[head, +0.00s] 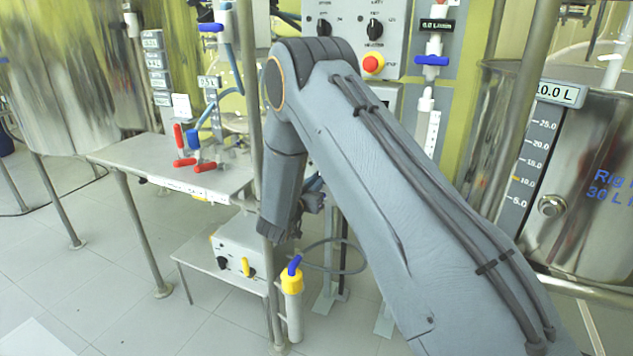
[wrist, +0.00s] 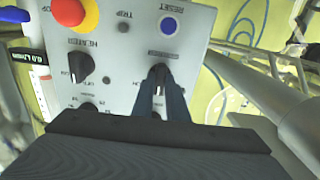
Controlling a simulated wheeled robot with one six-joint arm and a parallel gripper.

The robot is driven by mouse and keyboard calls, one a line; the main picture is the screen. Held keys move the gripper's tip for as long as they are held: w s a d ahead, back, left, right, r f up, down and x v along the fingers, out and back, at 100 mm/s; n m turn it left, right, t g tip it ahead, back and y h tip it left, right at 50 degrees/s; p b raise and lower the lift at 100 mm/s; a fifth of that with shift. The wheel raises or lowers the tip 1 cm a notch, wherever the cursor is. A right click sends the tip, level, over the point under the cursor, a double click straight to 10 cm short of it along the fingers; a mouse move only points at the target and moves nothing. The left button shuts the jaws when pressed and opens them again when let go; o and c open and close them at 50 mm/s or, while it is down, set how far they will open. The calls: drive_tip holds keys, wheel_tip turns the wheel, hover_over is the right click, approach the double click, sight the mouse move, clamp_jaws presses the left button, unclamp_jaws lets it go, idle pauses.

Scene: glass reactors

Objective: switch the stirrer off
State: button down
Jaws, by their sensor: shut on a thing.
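In the wrist view the grey control panel (wrist: 125,55) appears upside down. My gripper (wrist: 159,88) is shut on the black stirrer knob (wrist: 160,72), with its dark fingers on either side. A pale line on the knob shows between the fingers, roughly upright in the picture. The fingers cover part of the dial, so its setting cannot be told. In the head view my arm comes up from the lower right and bends down. A panel (head: 348,18) with black knobs shows behind the arm.
Close to the held knob are the black heater knob (wrist: 80,68), a blue reset button (wrist: 168,26) and the red stop button (wrist: 68,10). A steel pipe (wrist: 245,75) runs on the right. In the head view a steel vessel (head: 590,150) stands right and a bench (head: 125,155) left.

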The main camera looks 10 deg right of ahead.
drive_tip(key=c, duration=1.7)
unclamp_jaws()
drive_tip(key=shift+c, duration=0.2)
drive_tip(key=v, duration=0.7)
drive_tip(key=shift+s+a, duration=0.25)
drive_tip(key=shift+a, duration=0.05)
